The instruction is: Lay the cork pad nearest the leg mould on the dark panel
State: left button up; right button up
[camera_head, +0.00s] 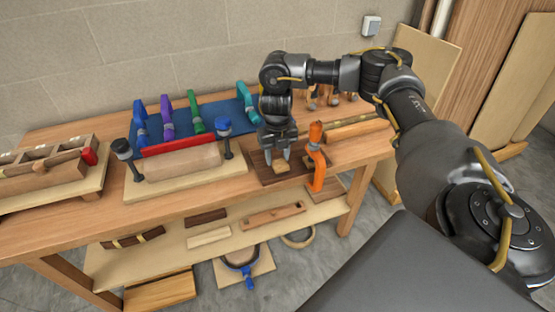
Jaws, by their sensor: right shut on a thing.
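My right gripper (279,160) reaches down from the upper right and is shut on a small tan cork pad (282,167). The pad is at the dark panel (266,176), low over it or touching it; I cannot tell which. The panel lies on the bench, right of a rounded wooden mould (185,163) with a red strip along its top. I cannot tell for sure whether this is the leg mould. My left gripper is out of view.
An orange clamp (317,158) stands close at the gripper's right. Blue, purple, green and teal clamps (194,112) stand on a blue mat behind the mould. A wooden divided box (40,180) is at the left. The lower shelf (180,252) holds wood pieces.

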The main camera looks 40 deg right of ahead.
jog(key=shift+d+f, duration=0.1)
jog(key=shift+f, duration=0.8)
jog(key=o, duration=0.9)
jog(key=shift+f, duration=0.15)
jog(key=shift+o, duration=0.2)
notch_tip(320, 180, up, 12)
jog(key=p, duration=0.1)
jog(key=shift+r, duration=0.2)
